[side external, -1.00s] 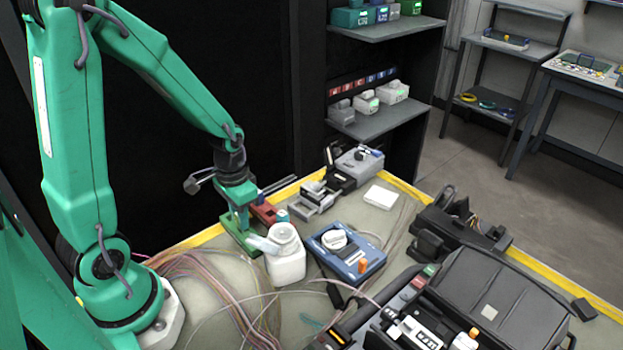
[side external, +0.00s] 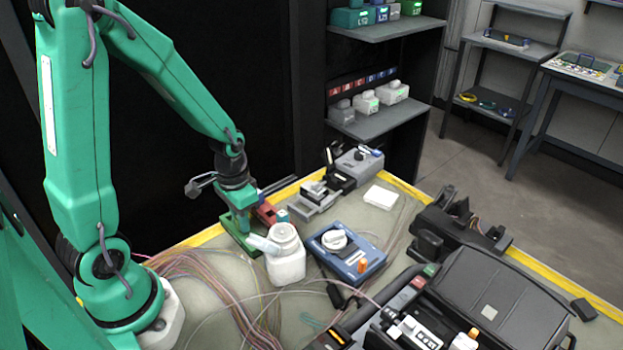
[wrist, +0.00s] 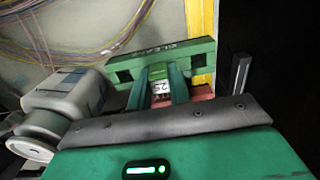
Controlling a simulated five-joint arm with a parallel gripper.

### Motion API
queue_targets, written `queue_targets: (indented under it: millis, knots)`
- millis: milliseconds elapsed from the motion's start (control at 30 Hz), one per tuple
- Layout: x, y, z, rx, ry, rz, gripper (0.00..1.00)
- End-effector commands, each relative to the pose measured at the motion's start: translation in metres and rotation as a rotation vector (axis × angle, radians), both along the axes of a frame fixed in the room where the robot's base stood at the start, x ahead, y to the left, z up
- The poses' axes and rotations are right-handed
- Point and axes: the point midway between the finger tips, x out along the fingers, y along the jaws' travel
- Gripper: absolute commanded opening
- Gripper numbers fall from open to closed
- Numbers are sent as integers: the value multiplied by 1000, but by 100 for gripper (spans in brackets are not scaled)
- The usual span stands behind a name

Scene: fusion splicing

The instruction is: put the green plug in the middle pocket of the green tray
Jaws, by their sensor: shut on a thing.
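The green tray (side external: 242,243) lies near the yellow table edge, directly below my gripper (side external: 240,213). In the wrist view, the green tray (wrist: 165,53) crosses the picture, with dark pockets visible near its left and right ends. My gripper (wrist: 159,72) reaches over its middle pocket, hiding it. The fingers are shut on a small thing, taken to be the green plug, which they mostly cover. A white label with dark figures shows between the fingers. I cannot tell whether the plug is inside the pocket or just above it.
A red block (side external: 266,213) sits close behind the tray. A white bottle (side external: 286,258) stands right beside it, with a blue device (side external: 347,252) farther right. Loose fibres (side external: 205,282) spread over the table in front. A grey clamp-like device (side external: 318,200) stands behind.

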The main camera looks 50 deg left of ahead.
Motion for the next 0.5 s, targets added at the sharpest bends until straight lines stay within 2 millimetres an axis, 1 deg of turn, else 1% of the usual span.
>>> queue_targets:
  millis: [400,433,500]
  knots:
    - [0,0,-2,0,0,0,3]
    - [0,0,-2,0,0,0,21]
    - [0,0,-2,0,0,0,35]
